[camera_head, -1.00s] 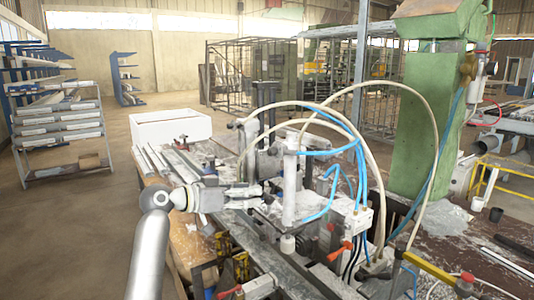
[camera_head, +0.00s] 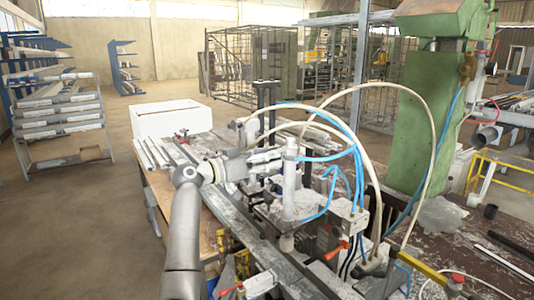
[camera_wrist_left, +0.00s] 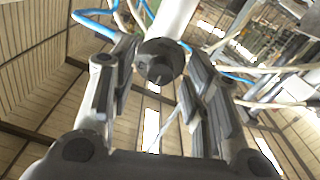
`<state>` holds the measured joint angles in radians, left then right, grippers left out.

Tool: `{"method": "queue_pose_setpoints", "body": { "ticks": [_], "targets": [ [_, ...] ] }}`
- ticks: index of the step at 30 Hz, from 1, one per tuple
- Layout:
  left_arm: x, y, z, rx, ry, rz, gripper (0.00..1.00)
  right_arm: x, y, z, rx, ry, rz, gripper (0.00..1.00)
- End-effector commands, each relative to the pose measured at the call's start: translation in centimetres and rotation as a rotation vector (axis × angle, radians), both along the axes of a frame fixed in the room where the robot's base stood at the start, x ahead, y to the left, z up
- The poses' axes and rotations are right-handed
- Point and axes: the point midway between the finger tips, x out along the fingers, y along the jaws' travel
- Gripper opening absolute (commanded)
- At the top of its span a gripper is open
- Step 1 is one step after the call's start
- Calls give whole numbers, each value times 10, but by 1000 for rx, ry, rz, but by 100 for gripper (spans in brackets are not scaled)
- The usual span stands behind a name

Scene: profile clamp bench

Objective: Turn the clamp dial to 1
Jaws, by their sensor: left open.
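The clamp dial (camera_wrist_left: 159,62) is a dark, round knob in front of a white cylinder (camera_wrist_left: 176,18) in the left wrist view. My left gripper (camera_head: 274,160) is open, with one finger on each side of the dial and visible gaps between. In the head view its fingers point right at the upper part of the upright white cylinder (camera_head: 290,180) on the clamp machine. I cannot make out the dial there, nor any number or mark on it in either view. My right gripper is not in view.
Blue hoses (camera_head: 358,180) and pale hoses (camera_head: 436,125) arch over the machine beside the gripper. A green column (camera_head: 418,130) stands to the right. A white box (camera_head: 170,120) sits behind at the left. The floor (camera_head: 95,220) to the left is open.

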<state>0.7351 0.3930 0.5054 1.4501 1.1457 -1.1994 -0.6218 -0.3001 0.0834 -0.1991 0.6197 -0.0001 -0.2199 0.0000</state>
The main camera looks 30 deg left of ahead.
Motion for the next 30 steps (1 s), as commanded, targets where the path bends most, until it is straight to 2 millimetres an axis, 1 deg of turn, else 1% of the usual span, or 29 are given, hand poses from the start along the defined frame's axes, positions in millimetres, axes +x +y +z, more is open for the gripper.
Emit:
{"method": "queue_pose_setpoints", "body": {
  "ticks": [8,9,19,26,30],
  "targets": [
    [2,-1,-1,2,0,1,43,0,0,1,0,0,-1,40],
    [2,-1,-1,2,0,1,42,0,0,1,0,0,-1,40],
    [2,-1,-1,1,1,1,0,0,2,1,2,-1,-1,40],
    [2,-1,-1,-11,6,1,0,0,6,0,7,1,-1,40],
    [2,-1,-2,-48,21,1,0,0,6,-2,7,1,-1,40]
  ]
}}
